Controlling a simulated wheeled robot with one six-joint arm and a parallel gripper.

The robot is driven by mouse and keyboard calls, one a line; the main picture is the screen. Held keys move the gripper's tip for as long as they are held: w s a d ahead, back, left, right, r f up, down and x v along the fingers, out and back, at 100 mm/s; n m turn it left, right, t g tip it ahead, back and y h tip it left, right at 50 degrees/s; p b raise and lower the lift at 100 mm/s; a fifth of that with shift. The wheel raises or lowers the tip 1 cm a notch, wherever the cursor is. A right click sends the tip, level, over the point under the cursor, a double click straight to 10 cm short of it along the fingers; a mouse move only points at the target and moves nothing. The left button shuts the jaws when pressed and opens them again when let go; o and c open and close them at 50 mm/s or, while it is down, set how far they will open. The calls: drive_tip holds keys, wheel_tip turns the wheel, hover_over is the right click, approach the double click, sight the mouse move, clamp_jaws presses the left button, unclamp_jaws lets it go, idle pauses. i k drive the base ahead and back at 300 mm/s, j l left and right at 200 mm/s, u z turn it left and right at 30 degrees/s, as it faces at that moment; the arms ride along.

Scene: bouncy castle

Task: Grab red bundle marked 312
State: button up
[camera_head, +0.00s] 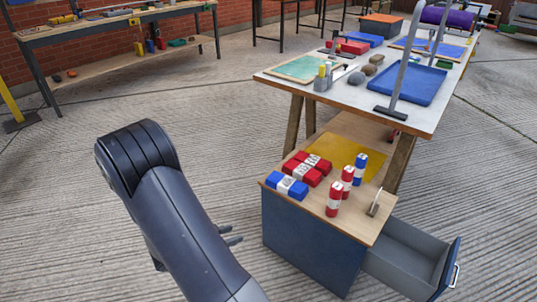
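Red and blue bundles with white label bands rest on a wooden-topped cabinet (365,222). Lying flat at its left are a blue bundle (287,186), a red bundle (302,172) and another red bundle (318,163). Standing upright to their right are a front red bundle (334,199), a second red bundle (347,179) and a blue bundle (360,168). The numbers on the bands are too small to read, so I cannot tell which is 312. My gripper (231,235) is partly hidden behind my arm, left of the cabinet and apart from it. Its two fingertips show apart, with nothing seen between them.
The cabinet's drawer (410,255) stands open at the right. A small metal-like upright piece (374,202) is near the top's right edge. A cluttered white table (350,97) stands behind. A workbench (110,22) is at the back left. Concrete floor left of the cabinet is clear.

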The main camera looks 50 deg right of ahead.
sight(304, 173)
drive_tip(key=i+z, duration=0.15)
drive_tip(key=i, duration=0.35)
drive_tip(key=i+j+z, duration=0.2)
drive_tip(key=i, duration=0.35)
drive_tip(key=i+z, duration=0.15)
drive_tip(key=i, duration=0.35)
drive_tip(key=i+z, duration=0.2)
drive_tip(key=z, duration=0.25)
drive_tip(key=i+l+z, duration=0.1)
drive_tip(key=z, duration=0.35)
drive_tip(key=i+j+z, duration=0.1)
drive_tip(key=i+z, duration=0.15)
drive_tip(key=z, duration=0.2)
drive_tip(key=i+j+z, duration=0.15)
drive_tip(key=z, duration=0.3)
drive_tip(key=i+z, duration=0.5)
drive_tip(key=k+j, duration=0.05)
drive_tip(key=k, duration=0.1)
